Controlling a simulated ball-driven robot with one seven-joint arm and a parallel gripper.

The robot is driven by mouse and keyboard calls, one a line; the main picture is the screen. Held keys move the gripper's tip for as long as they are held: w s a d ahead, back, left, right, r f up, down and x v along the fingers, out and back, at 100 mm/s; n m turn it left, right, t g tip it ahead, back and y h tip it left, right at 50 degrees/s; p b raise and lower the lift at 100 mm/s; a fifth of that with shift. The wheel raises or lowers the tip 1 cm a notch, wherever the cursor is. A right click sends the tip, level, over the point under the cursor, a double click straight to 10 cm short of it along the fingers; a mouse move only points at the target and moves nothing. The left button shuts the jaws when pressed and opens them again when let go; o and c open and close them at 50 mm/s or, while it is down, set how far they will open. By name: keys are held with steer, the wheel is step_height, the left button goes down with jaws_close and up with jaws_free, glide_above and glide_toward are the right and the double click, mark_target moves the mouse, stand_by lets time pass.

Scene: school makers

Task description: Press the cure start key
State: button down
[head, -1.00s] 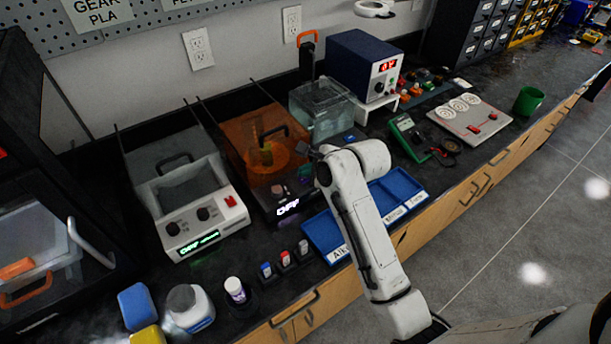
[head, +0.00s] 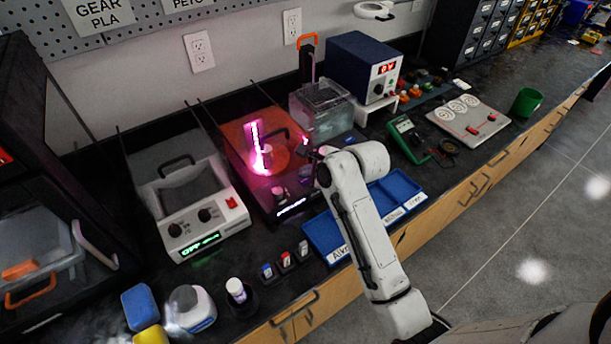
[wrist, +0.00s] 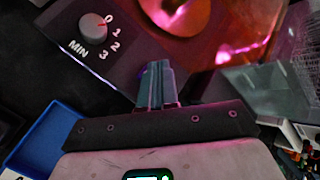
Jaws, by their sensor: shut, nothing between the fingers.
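The cure unit (head: 240,139) has an orange see-through cover and now glows pink-purple inside, with a bright lit strip over its round turntable. Its front shows a knob (wrist: 93,26) marked 0 to 3 and MIN, and a lit display (head: 291,207). My gripper (wrist: 155,68) is shut and empty, its fingertips at the right part of the unit's front panel. A purple-tinted spot shows right at the fingertips; the key itself is hidden behind them, and I cannot tell whether they touch it. In the head view my arm hides part of this corner.
A grey-lidded unit (head: 204,228) with a green display stands to the left. A clear tank (head: 322,117) stands behind right. A blue tray (head: 318,232) lies in front, partly under my arm. Small bottles stand along the counter's front edge.

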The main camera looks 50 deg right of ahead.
mark_target(308, 181)
steer(key=shift+r+p, duration=0.3)
steer(key=shift+r, duration=0.1)
step_height(308, 181, up, 6)
steer(key=p, duration=0.6)
steer(key=shift+p, duration=0.3)
steer(key=shift+f, duration=0.1)
stand_by(0.5)
steer(key=s+a+f+n+g, duration=0.1)
steer(key=s+a+f+n, duration=0.1)
steer(key=s+a+n, duration=0.1)
steer(key=s+a+f+n+g, duration=0.1)
steer(key=s+a+f+n, duration=0.1)
steer(key=s+a+n, duration=0.2)
steer(key=s+a+f+n+g+y, duration=0.1)
steer(key=s+a+f+n+g, duration=0.1)
steer(key=n, duration=0.4)
steer(key=shift+s+a+f, duration=0.1)
steer(key=shift+s+a, duration=0.25)
steer(key=shift+s, duration=0.25)
steer(key=shift+s+a+f, duration=0.1)
steer(key=shift+s+a, duration=0.2)
steer(key=shift+s, duration=0.25)
steer(key=s+a+n+g, duration=0.2)
steer(key=s+n, duration=0.5)
steer(key=s+a+f+n+g, duration=0.1)
steer(key=s+a+n+g, duration=0.1)
steer(key=s+n, duration=0.5)
steer(key=shift+a+f+b, duration=0.15)
steer(key=shift+a+b, duration=0.1)
steer(key=shift+b, duration=0.1)
